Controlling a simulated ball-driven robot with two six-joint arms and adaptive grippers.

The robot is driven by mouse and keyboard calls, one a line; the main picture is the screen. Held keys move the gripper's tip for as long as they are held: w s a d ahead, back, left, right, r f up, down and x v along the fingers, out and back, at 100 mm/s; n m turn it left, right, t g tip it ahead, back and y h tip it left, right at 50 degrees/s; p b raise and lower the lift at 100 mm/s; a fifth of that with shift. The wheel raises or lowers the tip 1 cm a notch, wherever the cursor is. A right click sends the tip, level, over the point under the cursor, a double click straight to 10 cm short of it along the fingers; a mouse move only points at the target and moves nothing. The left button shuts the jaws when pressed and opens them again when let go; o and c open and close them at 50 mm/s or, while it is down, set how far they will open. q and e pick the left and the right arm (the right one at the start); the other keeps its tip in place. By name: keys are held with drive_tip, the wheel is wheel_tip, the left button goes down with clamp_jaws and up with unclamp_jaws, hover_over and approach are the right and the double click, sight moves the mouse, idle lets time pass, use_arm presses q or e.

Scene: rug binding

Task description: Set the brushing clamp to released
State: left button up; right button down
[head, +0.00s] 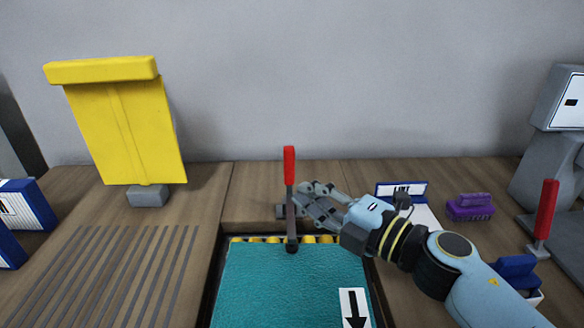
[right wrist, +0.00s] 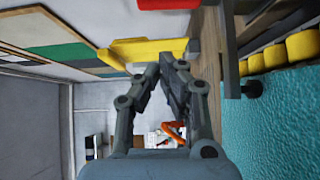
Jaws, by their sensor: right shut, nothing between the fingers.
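A lever with a red grip (head: 289,165) and a dark shaft stands upright at the back edge of the teal rug (head: 285,280); it appears to be the brushing clamp. Its lower end is by a row of yellow rollers (head: 322,239). My right gripper (head: 308,200) is shut and empty, just right of the shaft and below the red grip; I cannot tell whether it touches. In the right wrist view my right gripper (right wrist: 172,62) points away from the rug (right wrist: 285,120), and a red piece, likely the grip (right wrist: 168,4), shows at the top edge. My left gripper is not in view.
A tall yellow panel (head: 125,130) stands at the left on a grey block. A purple brush-like object (head: 470,207), a white-and-blue card (head: 402,190) and another red-handled lever (head: 546,210) are at the right. A grey machine (head: 550,150) stands at the far right.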

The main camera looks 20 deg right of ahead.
sight(292, 206)
drive_tip(key=x, duration=0.4)
drive_tip(key=w, duration=0.3)
drive_tip(key=shift+w+d, duration=0.1)
drive_tip(key=shift+d, duration=0.3)
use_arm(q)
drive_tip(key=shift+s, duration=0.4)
use_arm(e)
drive_tip(key=shift+w+d, duration=0.15)
drive_tip(key=shift+w, duration=0.25)
